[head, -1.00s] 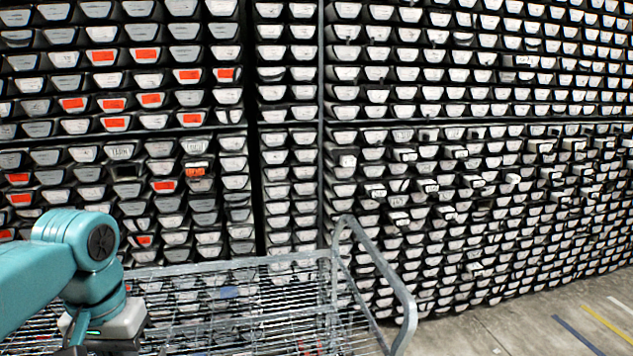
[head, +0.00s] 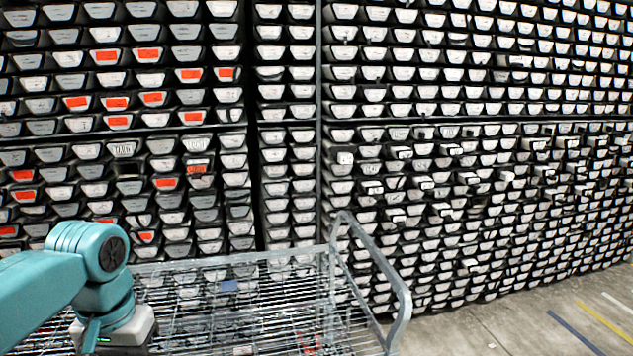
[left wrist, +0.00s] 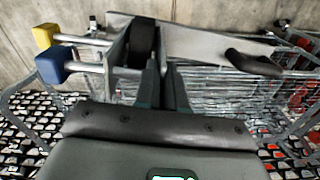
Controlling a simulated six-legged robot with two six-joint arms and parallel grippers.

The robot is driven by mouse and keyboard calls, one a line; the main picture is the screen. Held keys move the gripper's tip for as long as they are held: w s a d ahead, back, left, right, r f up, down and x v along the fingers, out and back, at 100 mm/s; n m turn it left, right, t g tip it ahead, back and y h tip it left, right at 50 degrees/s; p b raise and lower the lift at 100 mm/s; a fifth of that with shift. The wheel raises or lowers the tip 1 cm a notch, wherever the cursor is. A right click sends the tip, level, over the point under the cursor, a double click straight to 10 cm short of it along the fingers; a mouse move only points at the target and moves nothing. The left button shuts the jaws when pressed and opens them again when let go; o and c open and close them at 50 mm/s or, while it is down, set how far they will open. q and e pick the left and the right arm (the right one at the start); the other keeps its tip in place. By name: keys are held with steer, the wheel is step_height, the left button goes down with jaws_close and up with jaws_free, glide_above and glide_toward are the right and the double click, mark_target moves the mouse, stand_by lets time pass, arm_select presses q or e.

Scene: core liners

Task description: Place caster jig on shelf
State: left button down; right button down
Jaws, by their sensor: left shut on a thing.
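In the left wrist view, my left gripper (left wrist: 163,82) is shut on the caster jig. The jig has a grey metal plate (left wrist: 205,44), a black wheel-like part (left wrist: 142,43) and a curved black handle (left wrist: 253,63). Blue (left wrist: 54,64) and yellow (left wrist: 46,35) blocks on rods stick out at the left. In the head view, only my left wrist shows at the lower left, above a wire-mesh shelf (head: 275,328) with a metal rail; the fingertips and jig are out of frame. I cannot tell whether the jig touches the mesh. My right gripper is in no view.
The mesh's tubular end rail (head: 400,290) rises at the right. Behind it stands a tall wall of stacked trays (head: 420,60) with white and some orange labels. Bare concrete floor (head: 590,310) with blue and yellow lines lies at the lower right.

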arm_select(q)
steer(key=w+d+f, duration=0.1)
steer(key=d+f, duration=0.2)
steer(key=f, duration=0.6)
steer(key=w+d+f, duration=0.2)
steer(key=d+f, duration=0.2)
steer(key=f, duration=0.6)
steer(key=shift+d+m, duration=0.15)
steer(key=shift+m, duration=0.25)
steer(key=shift+w+f, duration=0.1)
steer(key=shift+f, duration=0.05)
